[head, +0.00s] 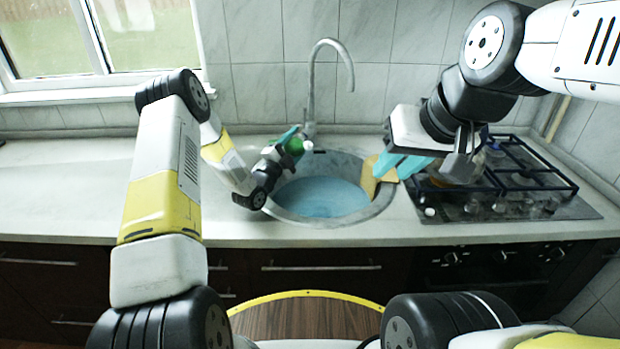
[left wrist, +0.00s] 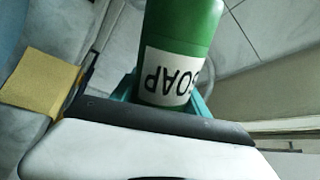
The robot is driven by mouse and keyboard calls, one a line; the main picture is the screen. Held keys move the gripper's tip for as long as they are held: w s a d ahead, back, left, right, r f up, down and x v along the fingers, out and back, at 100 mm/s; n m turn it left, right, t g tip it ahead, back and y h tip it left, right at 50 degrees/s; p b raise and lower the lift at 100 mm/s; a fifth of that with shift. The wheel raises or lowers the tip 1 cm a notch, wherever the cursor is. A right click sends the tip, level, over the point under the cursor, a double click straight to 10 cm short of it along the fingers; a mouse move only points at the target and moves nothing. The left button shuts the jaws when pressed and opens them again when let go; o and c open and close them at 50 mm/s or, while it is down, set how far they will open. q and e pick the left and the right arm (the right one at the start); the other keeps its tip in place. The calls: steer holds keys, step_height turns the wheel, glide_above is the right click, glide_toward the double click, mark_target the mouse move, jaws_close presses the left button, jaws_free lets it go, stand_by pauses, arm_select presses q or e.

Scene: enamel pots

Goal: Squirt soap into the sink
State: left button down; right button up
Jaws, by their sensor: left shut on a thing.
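My left gripper (head: 288,143) is shut on a green soap bottle (head: 296,147) above the back left part of the sink. In the left wrist view the soap bottle (left wrist: 178,50) shows its white SOAP label upside down between the teal fingers. The round steel sink (head: 375,211) has a blue-looking bottom. My right gripper (head: 384,170), with teal fingers, is at the sink's right rim, shut on a yellow sponge (head: 368,180). The sponge (left wrist: 42,88) also shows at the left of the left wrist view. The bottle's nozzle is not clear to see.
A curved tap (head: 312,85) stands behind the sink, close to the left gripper. A gas hob (head: 535,180) lies to the right, partly behind my right arm. The counter (head: 60,190) at the left is clear. A window (head: 100,40) is at the back left.

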arm_select(q)
steer(key=shift+w+a+m+h+p, duration=0.15)
steer(key=shift+a+m+h+p, duration=0.1)
steer(key=shift+m, duration=0.6)
steer(key=shift+w+a+m+h+p, duration=0.15)
steer(key=shift+m+h+p, duration=0.1)
steer(key=shift+m, duration=0.6)
stand_by(2.8)
steer(key=shift+f+m+g+h, duration=0.1)
steer(key=shift+m+g+h, duration=0.25)
steer(key=shift+m, duration=0.25)
stand_by(2.0)
steer(key=n, duration=0.1)
steer(key=n+y, duration=0.1)
steer(key=n, duration=0.1)
steer(key=n+t+y, duration=0.1)
steer(key=n, duration=0.1)
steer(key=shift+s+d+r, duration=0.2)
steer(key=shift+s+d, duration=0.1)
steer(key=shift+d, duration=0.1)
